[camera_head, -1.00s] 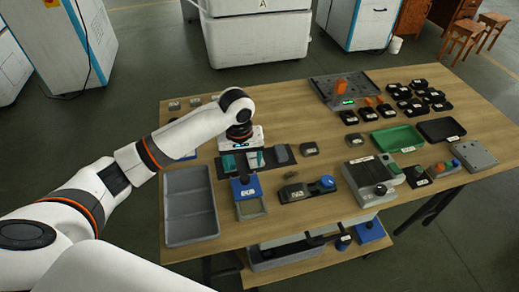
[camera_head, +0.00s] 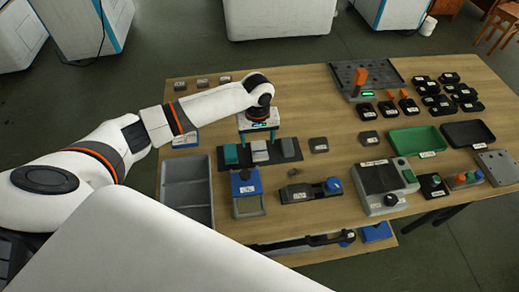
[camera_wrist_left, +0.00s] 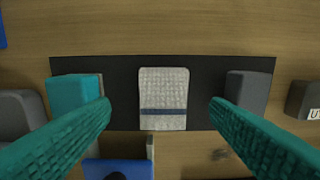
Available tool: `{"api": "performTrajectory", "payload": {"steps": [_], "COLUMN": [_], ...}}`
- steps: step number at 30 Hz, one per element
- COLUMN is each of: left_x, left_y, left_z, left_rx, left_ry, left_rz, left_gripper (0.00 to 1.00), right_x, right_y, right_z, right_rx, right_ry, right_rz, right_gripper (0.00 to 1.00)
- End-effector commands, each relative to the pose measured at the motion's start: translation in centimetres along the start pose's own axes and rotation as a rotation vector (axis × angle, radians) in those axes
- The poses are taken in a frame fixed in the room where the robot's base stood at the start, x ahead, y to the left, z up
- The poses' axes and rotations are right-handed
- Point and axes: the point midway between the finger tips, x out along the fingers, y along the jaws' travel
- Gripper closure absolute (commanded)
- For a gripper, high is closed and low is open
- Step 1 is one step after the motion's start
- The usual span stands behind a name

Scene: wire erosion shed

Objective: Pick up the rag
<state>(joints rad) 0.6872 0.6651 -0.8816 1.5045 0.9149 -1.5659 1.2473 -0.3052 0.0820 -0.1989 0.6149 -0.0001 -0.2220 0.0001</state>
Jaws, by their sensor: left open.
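The rag (camera_head: 260,152) is a pale grey folded cloth with a dark blue stripe. It lies on a black mat (camera_wrist_left: 210,75) between a teal block (camera_wrist_left: 72,92) and a dark grey block (camera_wrist_left: 248,92). My left gripper (camera_head: 258,136) hangs over the mat with its fingers pointing down. In the left wrist view its teal ribbed fingers (camera_wrist_left: 160,106) are wide apart, one on each side of the rag, with nothing held between them. The rag appears below the fingertips and untouched. My right gripper is not in view.
A grey divided tray (camera_head: 187,180) stands left of the mat. A blue-topped box (camera_head: 246,183) and a black device with a blue knob (camera_head: 310,190) sit in front. A green tray (camera_head: 416,141) and several small black parts lie to the right.

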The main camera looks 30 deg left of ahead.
Motion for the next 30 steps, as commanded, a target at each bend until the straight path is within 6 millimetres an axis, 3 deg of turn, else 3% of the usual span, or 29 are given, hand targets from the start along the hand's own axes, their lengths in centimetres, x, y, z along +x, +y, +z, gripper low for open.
{"api": "performTrajectory", "payload": {"steps": [3, 7, 16, 25, 30], "left_x": [1.8, 3.5, 4.1, 4.1, 4.1], "left_y": [-0.4, -0.3, -0.3, -0.3, -0.3], "left_z": [-0.5, -0.5, -0.5, -0.5, -0.5], "left_rx": [0.001, -0.001, 0.001, 0.001, 0.001], "left_ry": [0.003, 0.002, 0.000, 0.000, 0.000], "left_rz": [0.001, 0.001, 0.000, 0.000, 0.000], "left_gripper": [0.29, 0.29, 0.29, 0.77, 0.77], "right_x": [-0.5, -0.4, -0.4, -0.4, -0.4], "right_y": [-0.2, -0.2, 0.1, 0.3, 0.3], "right_z": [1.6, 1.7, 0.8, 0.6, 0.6], "right_rx": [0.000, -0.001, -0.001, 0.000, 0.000], "right_ry": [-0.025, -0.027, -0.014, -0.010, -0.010], "right_rz": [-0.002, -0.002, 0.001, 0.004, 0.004], "right_gripper": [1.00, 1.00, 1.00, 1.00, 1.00]}}
